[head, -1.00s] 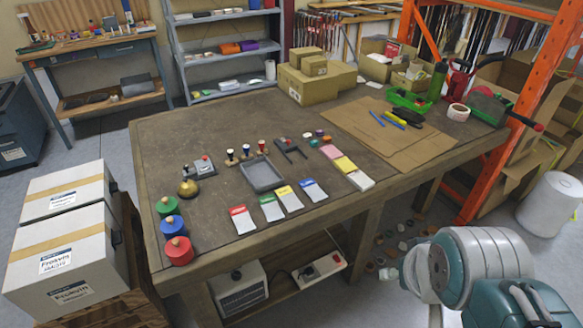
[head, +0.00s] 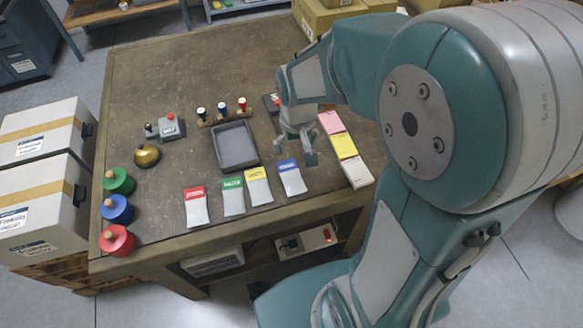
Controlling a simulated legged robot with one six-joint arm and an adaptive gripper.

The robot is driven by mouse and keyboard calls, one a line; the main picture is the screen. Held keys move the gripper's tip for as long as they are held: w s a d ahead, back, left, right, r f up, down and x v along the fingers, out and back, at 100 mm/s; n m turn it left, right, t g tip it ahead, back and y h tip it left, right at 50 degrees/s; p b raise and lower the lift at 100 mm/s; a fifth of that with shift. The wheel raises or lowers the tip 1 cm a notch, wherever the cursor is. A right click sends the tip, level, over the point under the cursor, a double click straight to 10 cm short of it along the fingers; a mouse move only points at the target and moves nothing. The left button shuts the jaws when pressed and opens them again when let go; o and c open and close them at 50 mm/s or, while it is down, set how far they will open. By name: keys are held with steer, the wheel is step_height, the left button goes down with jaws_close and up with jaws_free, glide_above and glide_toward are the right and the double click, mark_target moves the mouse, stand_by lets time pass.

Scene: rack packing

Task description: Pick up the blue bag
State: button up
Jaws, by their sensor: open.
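The blue bag (head: 291,179) is a small flat packet with a blue top and pale body. It lies on the table near its front edge, at the right end of a row with the yellow bag (head: 258,187), green bag (head: 232,197) and red bag (head: 195,207). My gripper (head: 308,157) is open and empty. It hangs above the table, just beyond and to the right of the blue bag, apart from it as far as I can tell. The blue bag is in full view.
A grey tray (head: 235,147) sits behind the bags. Pink, yellow and white pads (head: 344,146) lie close to the right of my gripper. Red, blue and green weights (head: 117,240) stand at the left edge, near a brass bell (head: 147,156). My arm hides the table's right side.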

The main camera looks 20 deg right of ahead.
steer(key=g, duration=0.1)
glide_above(292, 179)
step_height(292, 179, down, 5)
steer(key=f, duration=0.2)
steer(key=d+f, duration=0.1)
steer(key=f, duration=0.1)
steer(key=shift+w+f, duration=0.15)
steer(key=shift+f, duration=0.2)
steer(key=f, duration=0.1)
steer(key=a+f, duration=0.1)
steer(key=f, duration=0.3)
steer(key=shift+s+a, duration=0.15)
steer(key=shift+s, duration=0.1)
steer(key=shift+f, duration=0.3)
steer(key=shift+d+f, duration=0.1)
steer(key=shift+d, duration=0.15)
steer(key=shift+a, duration=0.1)
steer(key=c, duration=1)
